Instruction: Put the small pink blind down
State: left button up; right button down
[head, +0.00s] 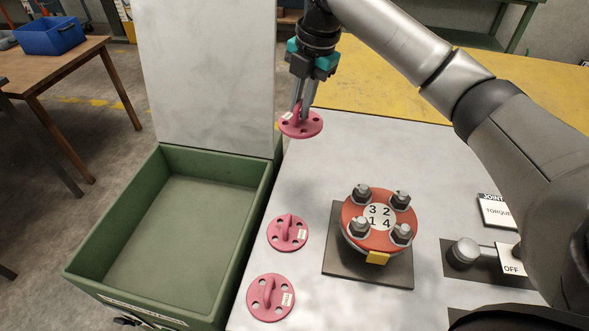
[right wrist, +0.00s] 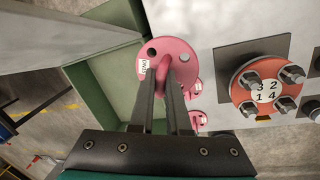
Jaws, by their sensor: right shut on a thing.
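My right gripper (head: 303,105) is shut on the raised grip of a pink blind (head: 315,125), a round disc with holes and a small white label. In the right wrist view the held blind (right wrist: 150,51) hangs between the fingertips (right wrist: 170,82), above the level of the bench and near its edge by the green crate. Two similar pink blinds lie flat on the bench: one in the middle (head: 276,236) and one nearer the front (head: 258,304). The label writing is too small to read. My left gripper is out of view.
The open green crate (head: 262,205) stands left of the grey bench (head: 375,150) and looks empty. A red flange (head: 352,209) with several bolts, numbered 1 to 4, sits on a dark plate. A lever with an OFF sign (head: 511,261) and a torque sign (head: 495,211) are at right.

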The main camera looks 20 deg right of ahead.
aim_at(314, 128)
notch_tip(314, 128, down, 18)
jog(key=b, duration=0.3)
jog(key=shift+s+f+b, duration=0.1)
jog(key=shift+f+b, duration=0.15)
jog(key=shift+b, duration=0.05)
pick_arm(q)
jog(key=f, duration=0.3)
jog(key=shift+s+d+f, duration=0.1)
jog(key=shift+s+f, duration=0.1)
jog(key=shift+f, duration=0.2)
pick_arm(e)
jog(key=c, duration=1.3)
grip_release()
jog(key=shift+f, duration=0.15)
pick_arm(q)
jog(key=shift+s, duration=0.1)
pick_arm(e)
jog(key=o, duration=0.4)
pick_arm(q)
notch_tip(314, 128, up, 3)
jog(key=p, duration=0.2)
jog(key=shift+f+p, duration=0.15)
jog(key=shift+p, duration=0.2)
pick_arm(e)
jog(key=r, duration=0.4)
jog(key=s+r, duration=0.1)
jog(key=r, duration=0.3)
jog(key=s+d+r, duration=0.1)
jog(key=r, duration=0.3)
jog(key=shift+s+d, duration=0.1)
